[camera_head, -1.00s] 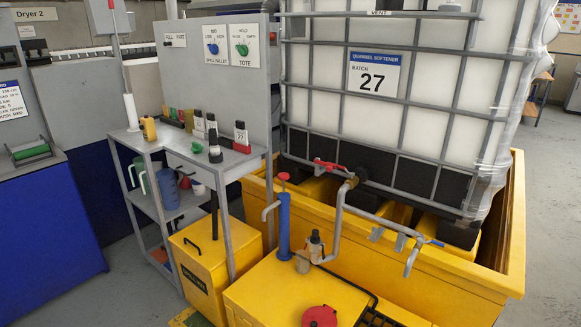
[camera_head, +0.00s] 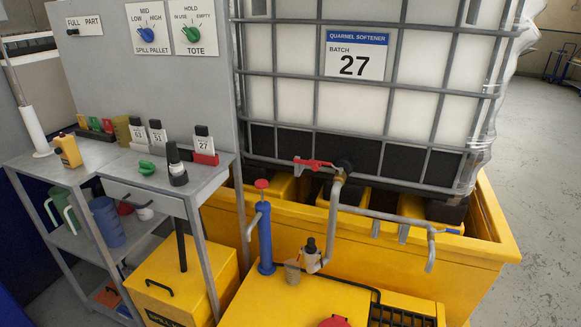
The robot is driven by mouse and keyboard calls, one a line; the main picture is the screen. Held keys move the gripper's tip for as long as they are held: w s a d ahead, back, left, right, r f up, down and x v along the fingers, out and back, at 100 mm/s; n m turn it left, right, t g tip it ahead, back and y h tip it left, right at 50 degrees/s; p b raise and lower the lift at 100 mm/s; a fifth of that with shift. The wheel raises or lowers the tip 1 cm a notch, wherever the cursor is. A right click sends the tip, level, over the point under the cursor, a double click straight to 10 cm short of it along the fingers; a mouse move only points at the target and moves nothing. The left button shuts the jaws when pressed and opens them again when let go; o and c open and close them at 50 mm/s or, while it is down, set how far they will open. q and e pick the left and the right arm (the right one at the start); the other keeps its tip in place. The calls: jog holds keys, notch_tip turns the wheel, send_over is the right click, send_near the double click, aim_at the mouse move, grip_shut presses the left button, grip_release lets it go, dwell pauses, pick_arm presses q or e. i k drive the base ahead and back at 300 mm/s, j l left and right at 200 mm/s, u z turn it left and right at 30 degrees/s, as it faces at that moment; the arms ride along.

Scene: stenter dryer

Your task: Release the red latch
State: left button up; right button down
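A red latch (camera_head: 312,163) sits on the valve at the front of the caged white tote (camera_head: 402,87), at the top of a grey pipe (camera_head: 334,205). It lies roughly level and points left from the dark valve fitting (camera_head: 344,168). The tote's label reads Quarnel Softener, Batch 27. Neither of my grippers shows in the head view.
A yellow spill pallet (camera_head: 455,258) stands under the tote, with a blue hand pump (camera_head: 264,235) in front. A grey bench (camera_head: 150,185) with bottles, a drawer and a knob panel (camera_head: 150,45) stands at left. Open floor (camera_head: 545,165) lies at right.

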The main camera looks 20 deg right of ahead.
aim_at(315, 165)
jog(key=i+l+z, duration=0.1)
jog(key=i, duration=0.8)
